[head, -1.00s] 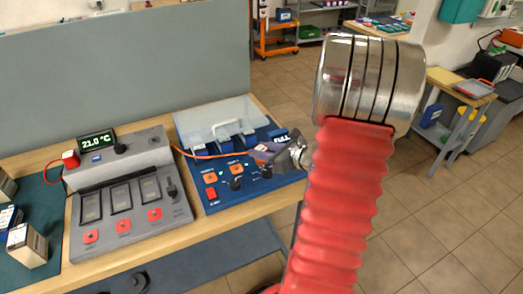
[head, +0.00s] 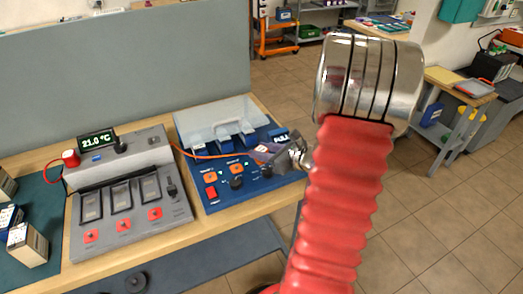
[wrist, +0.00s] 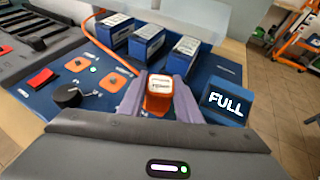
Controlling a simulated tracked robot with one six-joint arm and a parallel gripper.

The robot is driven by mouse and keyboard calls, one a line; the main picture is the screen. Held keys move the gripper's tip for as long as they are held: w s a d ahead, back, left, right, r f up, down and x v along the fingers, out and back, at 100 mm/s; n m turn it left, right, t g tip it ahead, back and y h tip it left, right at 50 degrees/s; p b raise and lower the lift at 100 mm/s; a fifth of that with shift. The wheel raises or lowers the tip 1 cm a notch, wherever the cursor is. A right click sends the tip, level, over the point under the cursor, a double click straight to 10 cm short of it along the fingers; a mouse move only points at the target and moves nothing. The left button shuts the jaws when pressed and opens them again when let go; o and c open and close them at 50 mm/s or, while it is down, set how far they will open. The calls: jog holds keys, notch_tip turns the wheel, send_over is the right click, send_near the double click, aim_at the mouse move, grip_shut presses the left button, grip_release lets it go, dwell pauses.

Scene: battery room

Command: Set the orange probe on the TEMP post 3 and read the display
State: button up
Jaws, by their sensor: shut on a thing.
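My gripper (wrist: 160,95) is shut on the orange probe (wrist: 158,103), a small orange block with a pale, marked top, in the wrist view. Its purple fingers stand on both sides of it. In the head view my gripper (head: 264,153) is over the right part of the blue panel (head: 216,202). Two orange posts (wrist: 78,64) (wrist: 118,80) show left of the probe. The TEMP post 3 cannot be made out; whether the probe touches anything beneath is hidden. The display (head: 97,142) on the grey unit reads 21.0 °C.
Three blue battery blocks (wrist: 184,56) stand just beyond the gripper. A FULL sign (wrist: 228,104) is close on its right. A black knob (wrist: 68,95) and red switch (wrist: 42,77) lie left. An orange cable (head: 205,157) crosses towards the gripper.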

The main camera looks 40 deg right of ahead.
jog(key=shift+f, duration=0.3)
jog(key=o, duration=0.9)
jog(key=shift+v, duration=5.5)
